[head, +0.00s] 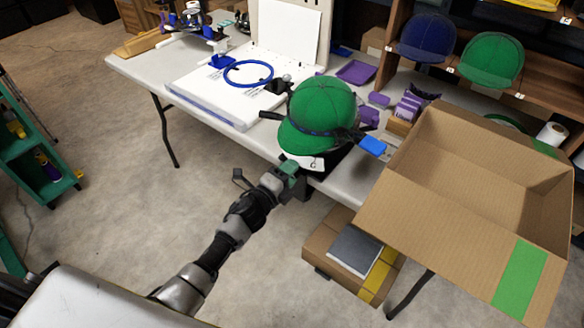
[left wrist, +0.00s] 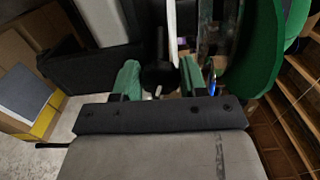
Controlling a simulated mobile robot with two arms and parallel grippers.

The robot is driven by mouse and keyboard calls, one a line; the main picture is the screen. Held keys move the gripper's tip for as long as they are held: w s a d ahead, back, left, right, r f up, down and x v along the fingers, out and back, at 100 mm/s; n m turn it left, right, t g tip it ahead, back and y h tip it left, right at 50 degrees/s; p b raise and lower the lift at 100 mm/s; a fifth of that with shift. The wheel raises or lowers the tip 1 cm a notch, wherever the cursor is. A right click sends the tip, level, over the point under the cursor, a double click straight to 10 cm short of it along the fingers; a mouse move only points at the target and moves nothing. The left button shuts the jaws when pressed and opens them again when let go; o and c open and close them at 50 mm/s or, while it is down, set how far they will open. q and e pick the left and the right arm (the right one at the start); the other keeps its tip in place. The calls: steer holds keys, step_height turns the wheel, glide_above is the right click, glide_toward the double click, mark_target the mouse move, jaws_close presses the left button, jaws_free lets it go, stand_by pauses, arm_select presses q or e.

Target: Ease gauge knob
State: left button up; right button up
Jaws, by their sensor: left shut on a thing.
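A black round gauge knob (left wrist: 159,75) shows in the left wrist view between the green fingertips of my left gripper (left wrist: 160,80). A small pale pin shows at its near end. In the head view my left gripper (head: 290,168) is at the table's front edge, just below the brim of a green cap (head: 320,105). The cap sits on a dark holder with a band around it, and a white tag (head: 308,162) hangs under its brim. The knob is hidden in the head view. My right gripper is not in view.
A folding table (head: 150,70) carries a white board with a blue hoop (head: 248,73) and several purple parts. An open cardboard box (head: 440,215) stands close on the right. A carton with a grey book (head: 355,250) lies below.

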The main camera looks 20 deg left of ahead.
arm_select(q)
steer(key=shift+w+d+r+n+p, duration=0.1)
steer(key=shift+n+p, duration=0.1)
steer(key=shift+n, duration=0.6)
steer(key=shift+r+n+p, duration=0.1)
steer(key=shift+n+p, duration=0.1)
steer(key=shift+n, duration=0.6)
steer(key=shift+f, duration=0.1)
steer(key=o, duration=0.9)
steer(key=shift+d+f, duration=0.1)
steer(key=shift+d, duration=0.05)
steer(key=shift+a, duration=0.2)
